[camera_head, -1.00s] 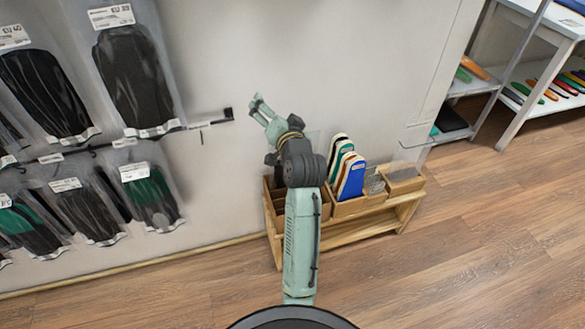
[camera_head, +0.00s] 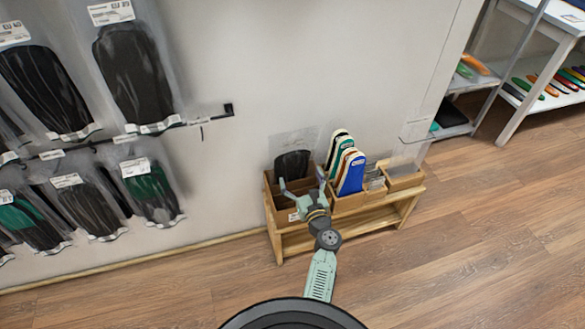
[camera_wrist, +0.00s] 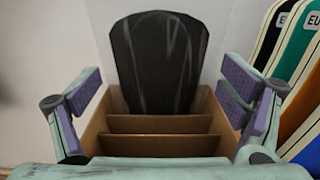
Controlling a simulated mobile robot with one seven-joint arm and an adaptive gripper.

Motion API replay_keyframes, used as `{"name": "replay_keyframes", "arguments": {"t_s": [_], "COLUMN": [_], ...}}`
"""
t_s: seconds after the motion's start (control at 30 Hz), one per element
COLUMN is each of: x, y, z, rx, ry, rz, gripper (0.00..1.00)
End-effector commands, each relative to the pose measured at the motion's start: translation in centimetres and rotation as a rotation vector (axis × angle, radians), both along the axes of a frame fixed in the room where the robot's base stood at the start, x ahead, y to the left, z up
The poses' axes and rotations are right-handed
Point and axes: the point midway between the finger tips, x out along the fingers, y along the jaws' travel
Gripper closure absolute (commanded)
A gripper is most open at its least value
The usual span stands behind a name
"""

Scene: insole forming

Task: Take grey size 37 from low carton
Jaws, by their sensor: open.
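A dark grey or black insole in a clear bag (camera_head: 292,163) stands upright in the back slot of a divided cardboard carton (camera_head: 285,205) on the low wooden bench. In the wrist view the bagged insole (camera_wrist: 158,62) rises behind the carton's dividers (camera_wrist: 158,124); the slots in front of it look empty. No size label on it is readable. My gripper (camera_head: 302,186) is open and empty above the front of this carton. In the wrist view its two fingers (camera_wrist: 160,103) stand wide apart, one on each side of the insole, not touching it.
Beside the carton, a second box holds several coloured insoles (camera_head: 345,165) standing upright, close to my right finger. Small boxes (camera_head: 403,178) sit at the bench's (camera_head: 345,225) right end. Bagged insoles hang on wall hooks (camera_head: 220,114) at left. The floor in front is clear.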

Motion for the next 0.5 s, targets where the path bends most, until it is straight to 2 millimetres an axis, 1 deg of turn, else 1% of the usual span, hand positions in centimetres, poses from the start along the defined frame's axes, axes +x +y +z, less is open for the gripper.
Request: {"name": "replay_keyframes", "arguments": {"t_s": [0.03, 0.17, 0.37, 0.5], "x": [0.5, 1.3, 4.1, 5.6], "y": [0.2, 0.5, 1.4, 1.8], "z": [0.1, 0.1, 0.7, 0.4], "rx": [-0.001, -0.001, -0.003, -0.004], "ry": [0.000, 0.000, -0.002, -0.002], "rz": [0.001, 0.002, 0.003, 0.001], "gripper": [0.09, 0.09, 0.09, 0.09]}}
